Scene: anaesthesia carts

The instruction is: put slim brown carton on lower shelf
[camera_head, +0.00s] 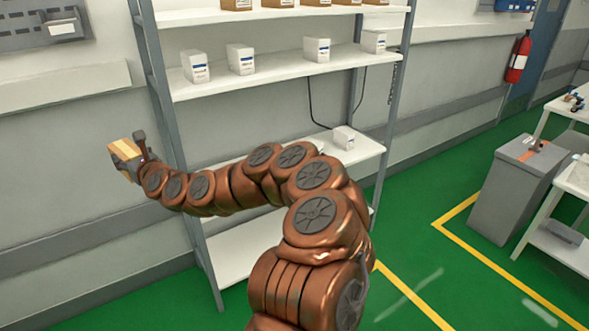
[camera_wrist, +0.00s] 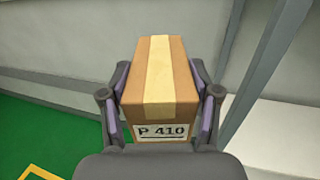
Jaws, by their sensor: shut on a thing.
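The slim brown carton (camera_wrist: 158,85) has a tan tape strip and a label reading P 410. My gripper (camera_wrist: 160,108) is shut on it, with one finger on each side. In the head view the carton (camera_head: 125,150) is held at the left end of my arm, beside the left post of the shelf rack. The lower shelf (camera_head: 245,247) is bare where it shows, partly hidden behind my arm. The middle shelf (camera_head: 365,150) above it has one white box (camera_head: 343,137) at its right end.
An upper shelf (camera_head: 270,72) holds several white boxes, and brown cartons stand on the top shelf (camera_head: 200,17). The rack's left post (camera_head: 160,85) is close to the carton. A grey bin (camera_head: 510,185) and white tables stand at the right.

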